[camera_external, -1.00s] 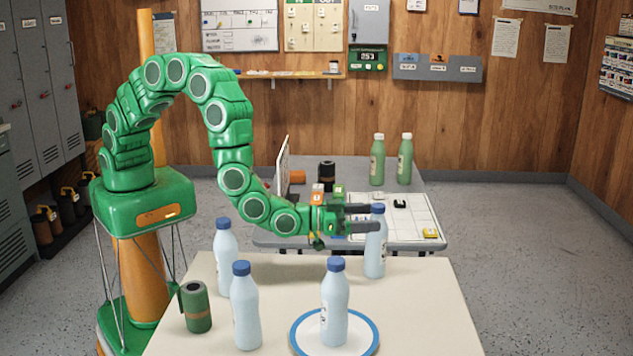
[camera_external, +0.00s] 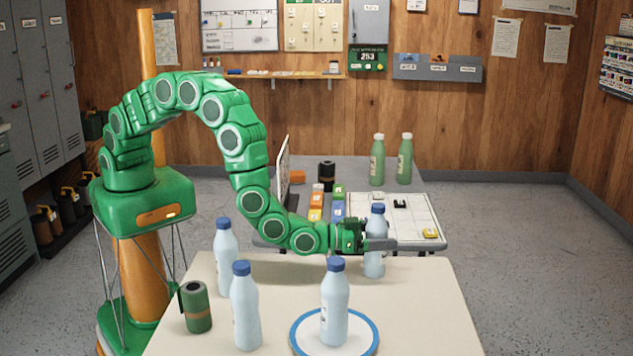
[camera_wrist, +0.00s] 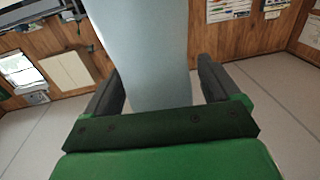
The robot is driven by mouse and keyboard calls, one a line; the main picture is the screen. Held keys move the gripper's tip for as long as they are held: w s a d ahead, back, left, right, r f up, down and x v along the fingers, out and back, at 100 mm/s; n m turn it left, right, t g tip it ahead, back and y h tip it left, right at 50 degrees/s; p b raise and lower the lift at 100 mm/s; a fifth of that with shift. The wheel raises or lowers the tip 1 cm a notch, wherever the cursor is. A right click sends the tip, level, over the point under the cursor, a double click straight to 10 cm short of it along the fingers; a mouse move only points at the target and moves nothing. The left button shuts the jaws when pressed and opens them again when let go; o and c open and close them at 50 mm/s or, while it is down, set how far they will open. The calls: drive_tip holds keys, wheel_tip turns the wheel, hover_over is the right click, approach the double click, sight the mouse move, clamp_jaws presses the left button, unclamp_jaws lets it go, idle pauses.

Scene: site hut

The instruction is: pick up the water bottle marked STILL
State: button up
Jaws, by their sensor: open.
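Several pale blue water bottles with blue caps stand upright on the near table (camera_external: 420,300). One bottle (camera_external: 376,263) is at the back right, one (camera_external: 335,300) is on a blue-rimmed round plate (camera_external: 366,338), and two (camera_external: 224,258) (camera_external: 244,310) are at the left. Their marks are too small to read, so I cannot tell which says STILL. My gripper (camera_external: 382,244) is open at the back-right bottle, at its upper body. In the wrist view that bottle (camera_wrist: 150,60) stands between the two spread fingers (camera_wrist: 157,82); its label is not visible.
A dark green canister (camera_external: 196,308) stands at the table's left. Behind, a second table (camera_external: 290,243) holds coloured blocks, a white gridded board (camera_external: 420,215), a black canister (camera_external: 326,175) and two green bottles (camera_external: 378,160) (camera_external: 404,160). The near table's front right is clear.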

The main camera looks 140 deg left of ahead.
drive_tip(key=shift+w+a, duration=0.2)
drive_tip(key=shift+a, duration=0.05)
drive_tip(key=c, duration=1.4)
